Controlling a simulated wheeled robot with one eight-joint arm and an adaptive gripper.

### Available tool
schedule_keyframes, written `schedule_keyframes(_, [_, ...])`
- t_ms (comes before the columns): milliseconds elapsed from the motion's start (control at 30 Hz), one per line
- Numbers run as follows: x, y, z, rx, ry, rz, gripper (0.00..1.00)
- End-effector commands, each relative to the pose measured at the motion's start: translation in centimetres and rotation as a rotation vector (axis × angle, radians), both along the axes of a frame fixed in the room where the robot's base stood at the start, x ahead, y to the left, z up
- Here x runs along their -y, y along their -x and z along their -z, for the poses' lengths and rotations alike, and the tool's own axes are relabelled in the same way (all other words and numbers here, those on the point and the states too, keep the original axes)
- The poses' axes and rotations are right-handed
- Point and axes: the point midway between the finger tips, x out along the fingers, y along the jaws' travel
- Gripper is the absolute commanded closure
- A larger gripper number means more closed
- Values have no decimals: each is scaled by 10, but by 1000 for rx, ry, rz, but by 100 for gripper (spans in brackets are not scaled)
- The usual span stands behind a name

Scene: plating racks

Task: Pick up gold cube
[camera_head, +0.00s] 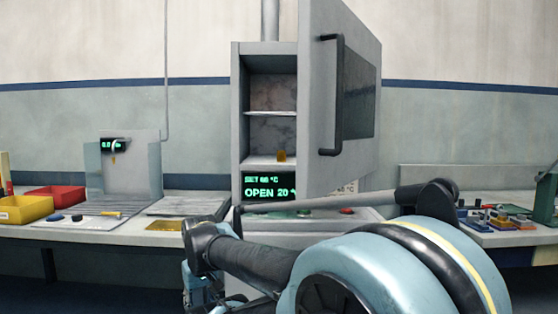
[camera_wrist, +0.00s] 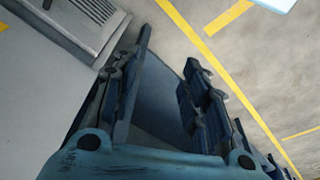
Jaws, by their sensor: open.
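The gold cube (camera_head: 281,155) is a small yellow-gold block on the lower shelf of the open cabinet (camera_head: 236,120), near the shelf's front and right side. The open door partly hides the cabinet's right side. My gripper (camera_wrist: 169,55) is open in the wrist view, with two dark blue fingers spread apart and nothing between them but floor. In the head view my arm crosses in front of the cabinet, and its end hangs low and left, below the bench top, well apart from the cube. The wrist view does not show the cube.
The cabinet door (camera_head: 350,100) stands open to the right. Its display reads OPEN 20. A red bin (camera_head: 58,197) and a yellow bin (camera_head: 25,209) stand on the left bench, with a gold plate (camera_head: 164,225) at its right. Small coloured parts (camera_head: 492,217) lie on the right bench.

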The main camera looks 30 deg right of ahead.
Motion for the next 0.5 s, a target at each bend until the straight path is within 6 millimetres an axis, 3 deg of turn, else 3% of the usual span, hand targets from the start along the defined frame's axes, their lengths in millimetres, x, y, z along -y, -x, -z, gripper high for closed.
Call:
schedule_keyframes(67, [2,3,-10,12,-1,9,43])
schedule_keyframes(167, [7,-15,-36,26,-5,31,43])
schedule_keyframes(267, [16,-45,-79,49,-12,72,43])
schedule_keyframes(500, [77,-128,-204,130,-14,190,43])
